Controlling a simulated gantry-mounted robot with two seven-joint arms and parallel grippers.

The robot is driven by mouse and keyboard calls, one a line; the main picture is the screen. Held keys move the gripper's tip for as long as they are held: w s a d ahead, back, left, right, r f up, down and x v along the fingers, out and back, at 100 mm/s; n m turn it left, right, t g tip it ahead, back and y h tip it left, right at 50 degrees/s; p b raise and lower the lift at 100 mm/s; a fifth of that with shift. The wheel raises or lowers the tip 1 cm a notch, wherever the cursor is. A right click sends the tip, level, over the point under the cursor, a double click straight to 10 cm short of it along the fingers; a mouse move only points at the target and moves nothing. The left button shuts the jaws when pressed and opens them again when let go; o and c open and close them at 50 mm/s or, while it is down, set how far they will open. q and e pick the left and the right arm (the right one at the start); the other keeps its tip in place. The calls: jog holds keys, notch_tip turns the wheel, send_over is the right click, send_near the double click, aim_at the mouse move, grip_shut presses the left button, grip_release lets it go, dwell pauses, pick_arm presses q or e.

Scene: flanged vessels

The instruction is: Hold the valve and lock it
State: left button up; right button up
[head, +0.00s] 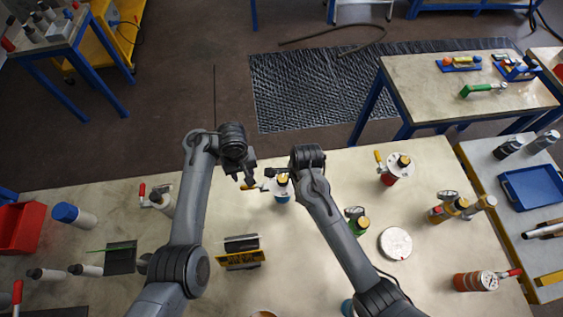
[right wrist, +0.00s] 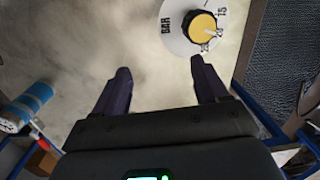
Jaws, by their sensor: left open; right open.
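A small valve vessel (head: 282,190) stands near the far edge of the table between my two arms. It has a blue body, a yellow-and-black cap and a yellow-tipped lever (head: 250,187) out to its left. My left gripper (head: 248,180) is open right by this lever; whether it touches cannot be told. My right gripper (right wrist: 161,66) is open and empty over bare table. Its hand (head: 308,155) is just right of the vessel in the head view, its fingers mostly hidden. In the right wrist view, a white disc (right wrist: 176,32) marked BAR with a yellow-and-black knob (right wrist: 203,35) lies beyond the right fingertip.
A red vessel (head: 388,178) with a white flange and a smaller green-and-yellow fitting (head: 357,222) stand to the right. A white disc (head: 395,243) lies nearer. A yellow-black block (head: 241,255) sits between my arms. A red bin (head: 20,228) is far left.

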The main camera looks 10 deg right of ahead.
aim_at(282, 178)
jog(key=w+a+r+m, duration=0.1)
jog(key=w, duration=0.1)
jog(key=w+a+r+m, duration=0.1)
jog(key=m, duration=0.1)
jog(key=w+a+r+m, duration=0.1)
jog(key=w+r+m, duration=0.1)
jog(key=shift+w+a+g+h, duration=0.3)
jog(key=shift+w+h, duration=0.05)
jog(key=shift+h, duration=0.05)
jog(key=shift+w+a+f+m, duration=0.1)
jog(key=shift+m, duration=0.2)
jog(key=shift+f, duration=5.2)
grip_shut()
